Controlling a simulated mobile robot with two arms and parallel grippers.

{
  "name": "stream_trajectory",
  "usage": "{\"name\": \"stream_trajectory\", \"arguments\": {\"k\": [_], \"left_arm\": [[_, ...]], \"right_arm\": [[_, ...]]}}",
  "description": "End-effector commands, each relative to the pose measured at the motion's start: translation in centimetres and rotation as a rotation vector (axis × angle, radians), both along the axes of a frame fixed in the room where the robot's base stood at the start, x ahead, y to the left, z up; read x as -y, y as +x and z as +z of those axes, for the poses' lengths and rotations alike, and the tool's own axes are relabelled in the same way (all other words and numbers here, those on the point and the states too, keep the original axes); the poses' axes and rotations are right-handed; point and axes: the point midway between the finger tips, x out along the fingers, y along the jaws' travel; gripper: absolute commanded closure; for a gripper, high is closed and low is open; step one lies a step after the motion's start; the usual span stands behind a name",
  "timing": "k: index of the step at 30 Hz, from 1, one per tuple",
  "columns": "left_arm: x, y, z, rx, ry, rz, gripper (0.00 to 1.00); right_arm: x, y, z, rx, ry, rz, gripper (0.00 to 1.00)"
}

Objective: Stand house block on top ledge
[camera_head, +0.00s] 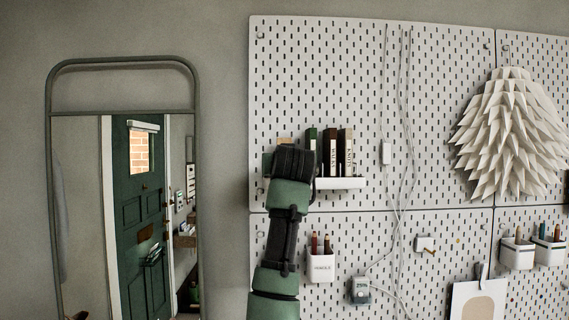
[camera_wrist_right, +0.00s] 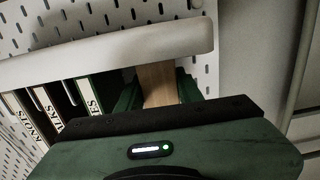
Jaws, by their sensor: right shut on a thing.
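The ledge (camera_head: 341,184) is a white shelf on the upper pegboard in the head view. Its white front lip (camera_wrist_right: 110,50) crosses the upper part of the right wrist view, which looks upside down. My right gripper (camera_head: 284,154) is at the ledge's left end, left of the books. It is shut on a pale wooden block (camera_wrist_right: 157,84), seen between its green fingers. A tan bit of the block (camera_head: 285,141) shows above the gripper in the head view. The block's end at the lip is hidden, so I cannot tell whether it touches the ledge. My left gripper is not in view.
Several upright books (camera_head: 338,151) stand on the ledge, close beside my right gripper. White cables (camera_head: 404,130) hang right of the ledge. A pencil cup (camera_head: 320,266) hangs below it. A framed mirror (camera_head: 193,190) is on the left, and a spiky white paper shade (camera_head: 510,135) on the right.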

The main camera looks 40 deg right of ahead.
Motion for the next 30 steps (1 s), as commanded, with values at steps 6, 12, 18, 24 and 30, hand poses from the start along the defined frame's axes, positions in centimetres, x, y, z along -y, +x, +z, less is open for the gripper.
{"name": "stream_trajectory", "arguments": {"k": [6,12,18,24,30], "left_arm": [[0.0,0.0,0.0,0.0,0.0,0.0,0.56],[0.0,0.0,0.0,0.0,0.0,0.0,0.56],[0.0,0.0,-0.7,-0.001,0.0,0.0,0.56],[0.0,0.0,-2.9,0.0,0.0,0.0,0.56],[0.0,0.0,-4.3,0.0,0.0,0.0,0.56]], "right_arm": [[0.0,0.0,0.1,0.001,-0.001,0.0,0.39],[0.0,0.0,0.0,0.001,-0.001,0.0,0.39],[-0.4,-0.6,-0.2,0.002,-0.002,0.0,0.39],[-2.5,-3.1,-0.3,0.005,-0.003,0.001,0.39],[-4.3,-5.4,-0.1,0.004,-0.002,0.0,0.39]]}}
